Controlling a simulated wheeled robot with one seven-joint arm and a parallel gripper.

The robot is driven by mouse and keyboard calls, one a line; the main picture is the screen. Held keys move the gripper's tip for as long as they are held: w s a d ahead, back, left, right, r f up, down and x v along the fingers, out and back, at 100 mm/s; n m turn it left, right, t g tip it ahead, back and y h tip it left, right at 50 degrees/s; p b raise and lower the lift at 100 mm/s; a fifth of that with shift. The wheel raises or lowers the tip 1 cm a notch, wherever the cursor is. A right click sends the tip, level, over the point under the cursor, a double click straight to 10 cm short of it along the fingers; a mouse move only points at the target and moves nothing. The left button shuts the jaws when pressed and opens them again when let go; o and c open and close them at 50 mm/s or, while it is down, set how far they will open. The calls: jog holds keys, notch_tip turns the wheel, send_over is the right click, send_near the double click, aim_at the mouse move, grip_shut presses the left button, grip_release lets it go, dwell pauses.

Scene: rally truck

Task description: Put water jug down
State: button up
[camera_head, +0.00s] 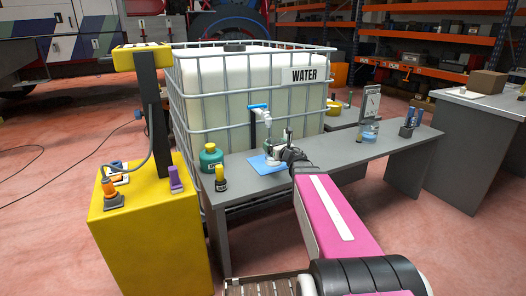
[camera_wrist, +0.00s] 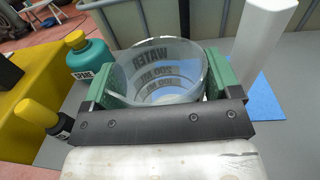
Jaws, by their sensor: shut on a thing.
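My gripper (camera_wrist: 162,92) is shut on a clear water jug (camera_wrist: 160,65) with dark "WATER" and ml markings; its green pads press on both sides of the jug. In the head view my gripper (camera_head: 282,155) is at the bench, and the jug is small and partly hidden there. A blue mat (camera_head: 260,167) lies on the grey bench under or just beside the jug; it also shows in the wrist view (camera_wrist: 262,98). I cannot tell whether the jug's base touches the mat. The jug looks upright, and I see no clear water level.
A white tap (camera_head: 266,122) with a blue handle stands close to the jug, in front of the caged water tank (camera_head: 245,85). A green bottle (camera_head: 211,158) and a black bottle with yellow cap (camera_head: 220,180) stand left. Bare bench (camera_head: 335,152) lies right.

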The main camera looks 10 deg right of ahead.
jog(key=d+x, duration=0.1)
jog(key=x, duration=1.1)
jog(key=shift+s+a+f, duration=0.1)
jog(key=shift+f, duration=1.65)
jog(key=shift+s+f, duration=0.1)
jog(key=shift+f, duration=1.65)
jog(key=o, duration=1.2)
jog(key=shift+f, duration=0.1)
jog(key=shift+o, duration=0.2)
